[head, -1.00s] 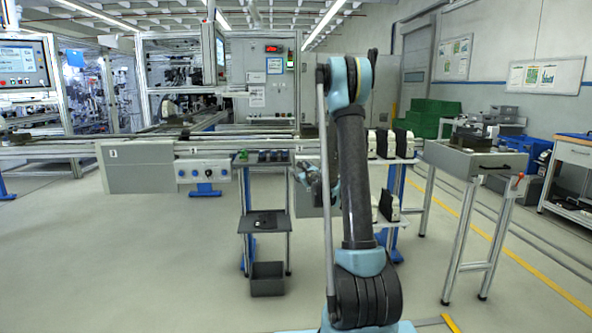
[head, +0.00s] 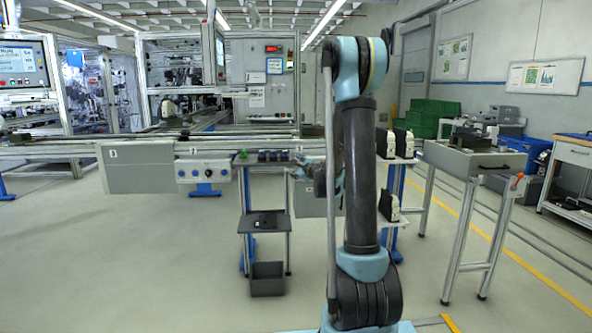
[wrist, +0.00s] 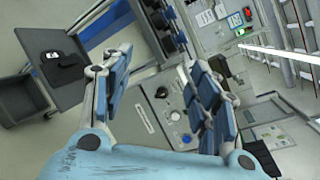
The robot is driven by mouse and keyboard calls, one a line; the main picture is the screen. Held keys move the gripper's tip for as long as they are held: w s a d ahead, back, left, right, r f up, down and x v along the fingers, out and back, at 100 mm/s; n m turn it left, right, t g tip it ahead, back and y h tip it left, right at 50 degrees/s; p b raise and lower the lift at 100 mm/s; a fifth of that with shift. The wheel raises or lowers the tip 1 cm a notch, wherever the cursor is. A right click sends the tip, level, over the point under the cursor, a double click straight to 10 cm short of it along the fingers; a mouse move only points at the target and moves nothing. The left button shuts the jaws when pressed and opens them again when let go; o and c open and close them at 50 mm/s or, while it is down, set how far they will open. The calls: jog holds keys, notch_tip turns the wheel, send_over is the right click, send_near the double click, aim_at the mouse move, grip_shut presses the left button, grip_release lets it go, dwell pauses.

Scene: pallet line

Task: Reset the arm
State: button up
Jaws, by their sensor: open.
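My gripper shows large in the wrist view (wrist: 160,105), its two blue-padded fingers spread apart with nothing between them. Past the fingers is the grey panel with knobs. In the head view my arm stands upright right of centre, and its links hide most of the gripper; only a small dark part shows left of the arm, in front of the line.
A conveyor line with a control panel (head: 203,171) runs across the left. A small shelf stand (head: 264,222) with a bin (head: 267,279) stands before it. A grey workstation (head: 470,158) is at right. The floor at front left is clear.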

jog(key=s+a+n+g, duration=0.3)
jog(key=s+n+g, duration=0.3)
jog(key=s+n, duration=1.25)
jog(key=s+d+f+n+g+h, duration=0.1)
jog(key=s+d+f+g+h, duration=0.1)
jog(key=s, duration=1)
jog(key=s+d+f+n+g+h, duration=0.1)
jog(key=s+d+f, duration=0.4)
jog(key=s, duration=0.7)
jog(key=s+d+f+n+g+h, duration=0.2)
jog(key=s+d+f+g, duration=0.2)
jog(key=s, duration=0.8)
notch_tip(320, 180, down, 2)
jog(key=shift+s+d+f+h, duration=0.15)
jog(key=shift+s+f+h, duration=0.05)
jog(key=shift+h, duration=0.1)
jog(key=shift+w+f+g, duration=0.2)
jog(key=shift+w+g, duration=0.1)
jog(key=shift+w, duration=0.2)
